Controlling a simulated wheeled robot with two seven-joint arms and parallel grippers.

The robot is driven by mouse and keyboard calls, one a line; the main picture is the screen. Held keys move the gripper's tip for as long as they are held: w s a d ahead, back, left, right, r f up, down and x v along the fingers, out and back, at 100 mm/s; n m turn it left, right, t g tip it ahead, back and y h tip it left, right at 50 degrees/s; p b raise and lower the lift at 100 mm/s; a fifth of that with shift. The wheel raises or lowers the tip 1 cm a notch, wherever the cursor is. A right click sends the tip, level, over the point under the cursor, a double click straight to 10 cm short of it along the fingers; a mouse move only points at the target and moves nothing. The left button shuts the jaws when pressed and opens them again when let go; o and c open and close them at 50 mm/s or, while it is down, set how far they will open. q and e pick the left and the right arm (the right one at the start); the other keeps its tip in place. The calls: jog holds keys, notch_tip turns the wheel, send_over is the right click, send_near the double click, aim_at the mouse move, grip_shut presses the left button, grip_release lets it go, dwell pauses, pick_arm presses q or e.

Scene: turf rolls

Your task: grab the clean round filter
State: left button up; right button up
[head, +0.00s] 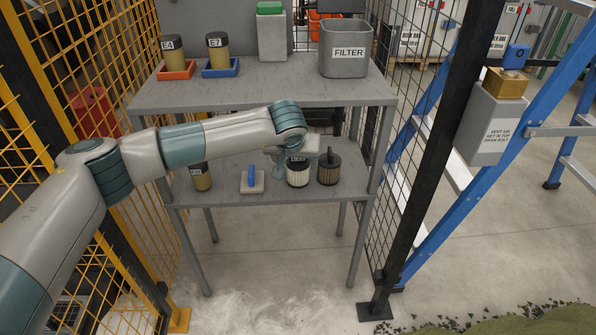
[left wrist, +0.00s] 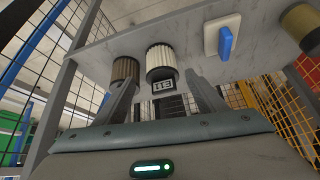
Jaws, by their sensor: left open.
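The clean round filter, pale and pleated with a dark cap, stands upright on the lower shelf in the head view (head: 298,175). It also shows in the left wrist view (left wrist: 161,57), with a small dark-and-white label on it. A brown, dirty-looking round filter (head: 329,170) stands close to its right; in the left wrist view (left wrist: 125,69) it is on the left. My left gripper (head: 293,164) is open at the pale filter, which appears between its fingers in the left wrist view (left wrist: 163,82). I cannot tell whether they touch it. My right gripper is out of view.
The lower shelf (head: 225,192) also holds a pad with a blue handle (head: 252,178) and a dark-capped canister (head: 201,178). The upper shelf (head: 290,88) above carries a grey FILTER bin (head: 345,68) and canisters in red and blue trays. Mesh fencing flanks the shelving.

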aim_at(297, 166)
pick_arm(q)
jog(key=x, duration=0.4)
jog(key=shift+w+f, duration=0.1)
jog(key=shift+f, duration=0.1)
jog(key=shift+w+x, duration=0.15)
jog(key=shift+x, duration=1.15)
jog(key=shift+w+x, duration=0.15)
jog(key=shift+x, duration=1.15)
jog(key=shift+a+r, duration=0.1)
jog(key=shift+r, duration=0.1)
jog(key=c, duration=0.9)
